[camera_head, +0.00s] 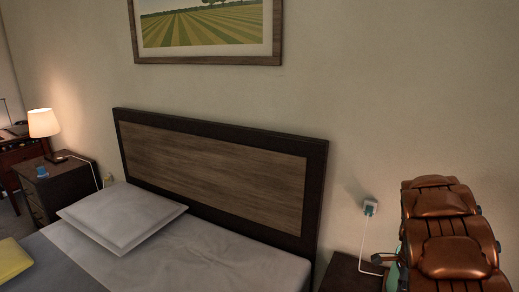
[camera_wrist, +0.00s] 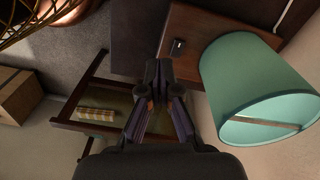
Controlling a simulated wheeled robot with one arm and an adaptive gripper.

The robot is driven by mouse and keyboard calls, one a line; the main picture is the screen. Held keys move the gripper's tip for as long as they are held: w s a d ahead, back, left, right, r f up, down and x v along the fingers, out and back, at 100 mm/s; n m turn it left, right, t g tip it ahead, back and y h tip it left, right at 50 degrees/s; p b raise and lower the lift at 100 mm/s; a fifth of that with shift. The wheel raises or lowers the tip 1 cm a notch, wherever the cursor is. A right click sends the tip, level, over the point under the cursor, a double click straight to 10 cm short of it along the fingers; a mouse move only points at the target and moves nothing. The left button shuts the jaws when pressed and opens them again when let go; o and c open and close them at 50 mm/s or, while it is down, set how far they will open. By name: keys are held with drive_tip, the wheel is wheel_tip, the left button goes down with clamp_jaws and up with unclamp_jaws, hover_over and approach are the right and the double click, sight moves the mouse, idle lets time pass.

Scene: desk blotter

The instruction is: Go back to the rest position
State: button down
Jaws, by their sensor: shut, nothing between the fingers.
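My gripper (camera_wrist: 158,68) shows in the wrist view, its dark fingers pointing up the picture. The fingers are together with nothing held. They are in front of a dark wooden nightstand (camera_wrist: 200,22), with a teal lampshade (camera_wrist: 255,85) just to their right. I cannot tell the exact gap to either. The gripper does not show in the head view.
An open-looking drawer or shelf (camera_wrist: 120,105) holds a striped item (camera_wrist: 96,114). A cardboard box (camera_wrist: 20,95) stands at left. The head view shows a bed with a pillow (camera_head: 122,215), a headboard (camera_head: 215,175), a lit lamp (camera_head: 43,122) and a wall plug (camera_head: 370,206).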

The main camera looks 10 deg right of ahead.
drive_tip(key=s+a+r+n+p, duration=0.1)
drive_tip(key=s+a+r+n, duration=0.5)
drive_tip(key=a+r, duration=0.3)
drive_tip(key=s+a+r+n+p, duration=0.2)
drive_tip(key=s+a+r+n, duration=0.4)
drive_tip(key=a, duration=0.6)
drive_tip(key=s+a+r+n, duration=0.2)
drive_tip(key=s+a+n, duration=0.3)
drive_tip(key=s, duration=0.3)
drive_tip(key=s+a+r+n+g+p, duration=0.1)
drive_tip(key=s+a+r+n, duration=0.1)
drive_tip(key=s+a+n, duration=0.3)
drive_tip(key=s, duration=0.3)
drive_tip(key=shift+s+a, duration=0.4)
drive_tip(key=shift+r, duration=0.1)
